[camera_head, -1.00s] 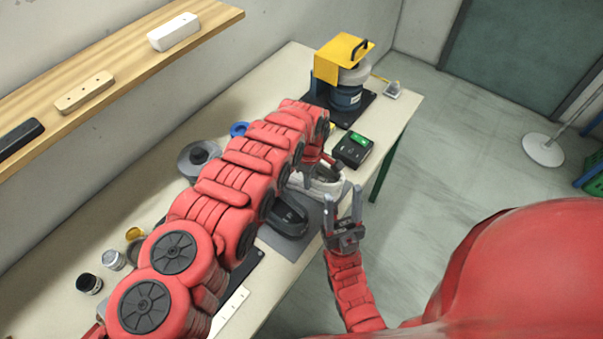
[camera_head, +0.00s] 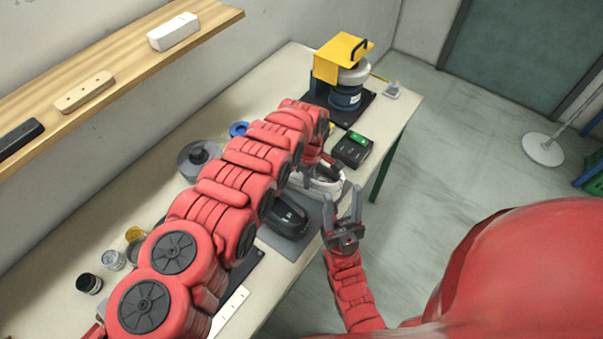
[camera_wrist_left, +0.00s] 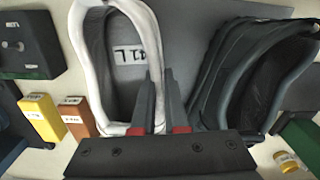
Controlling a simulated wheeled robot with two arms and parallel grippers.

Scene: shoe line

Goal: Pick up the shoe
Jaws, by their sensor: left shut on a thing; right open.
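A white shoe (camera_head: 324,184) with a dark inside lies at the right edge of the table, partly covered by my left arm. In the left wrist view the white shoe (camera_wrist_left: 75,30) shows its opening and an inside size label. My left gripper (camera_wrist_left: 160,85) is shut on the side of its collar, one finger inside and one outside. The head view mostly hides this grip. A black shoe (camera_head: 288,212) sits beside it and also shows in the wrist view (camera_wrist_left: 215,75). My right gripper (camera_head: 344,200) is open and empty, off the table edge.
A grey mat (camera_head: 292,250) lies under the shoes. A black box with a green top (camera_head: 352,148) and a yellow-topped machine (camera_head: 342,58) stand farther back. Small jars (camera_head: 89,283) stand front left. A wooden shelf (camera_head: 130,62) runs along the wall.

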